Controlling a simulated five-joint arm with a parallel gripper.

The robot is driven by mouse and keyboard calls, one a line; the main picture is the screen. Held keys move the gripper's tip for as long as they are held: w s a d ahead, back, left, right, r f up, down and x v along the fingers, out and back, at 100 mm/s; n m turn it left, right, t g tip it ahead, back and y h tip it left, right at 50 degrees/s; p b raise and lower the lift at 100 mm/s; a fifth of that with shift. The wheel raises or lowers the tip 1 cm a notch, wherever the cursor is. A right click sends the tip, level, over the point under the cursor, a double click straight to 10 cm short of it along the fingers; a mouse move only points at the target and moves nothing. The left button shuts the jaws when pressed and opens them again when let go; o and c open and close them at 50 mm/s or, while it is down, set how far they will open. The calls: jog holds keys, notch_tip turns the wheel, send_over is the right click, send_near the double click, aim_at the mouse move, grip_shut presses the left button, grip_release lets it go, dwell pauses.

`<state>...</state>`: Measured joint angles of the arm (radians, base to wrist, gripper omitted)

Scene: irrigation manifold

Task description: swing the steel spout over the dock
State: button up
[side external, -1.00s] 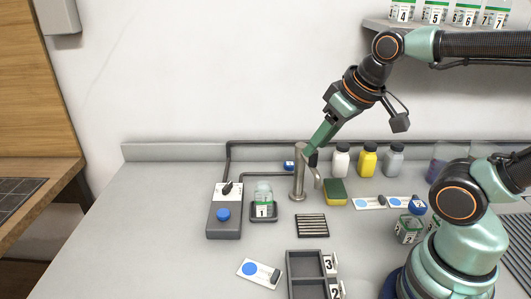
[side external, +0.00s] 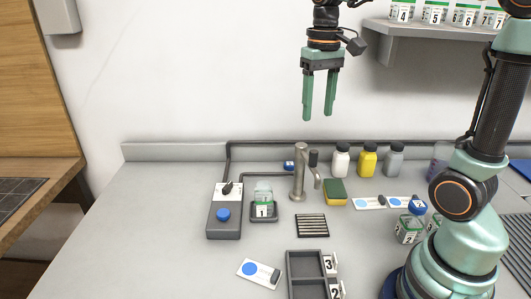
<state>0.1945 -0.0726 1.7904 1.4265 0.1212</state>
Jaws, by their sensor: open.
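The steel spout (side external: 299,178) stands upright on the bench, with a dark knob (side external: 313,158) beside its top. Its curved outlet points to the right and front, near the slotted drain grate and away from the dock. The dock (side external: 258,218), a small dark tray, is left of the spout and holds a clear bottle labelled 1 (side external: 263,198). My gripper (side external: 318,118) is open and empty. Its two green fingers point down, well above the spout and apart from it.
A control box (side external: 223,224) with a blue button is left of the dock. The drain grate (side external: 312,226) lies in front of the spout. A yellow-green sponge (side external: 335,192) and white, yellow and grey bottles (side external: 367,161) are to its right. A wall shelf (side external: 430,30) is at upper right.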

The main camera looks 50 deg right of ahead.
aim_at(314, 150)
notch_tip(314, 150, down, 12)
jog(key=shift+r, duration=0.25)
dwell(0.3)
grip_shut()
dwell(1.3)
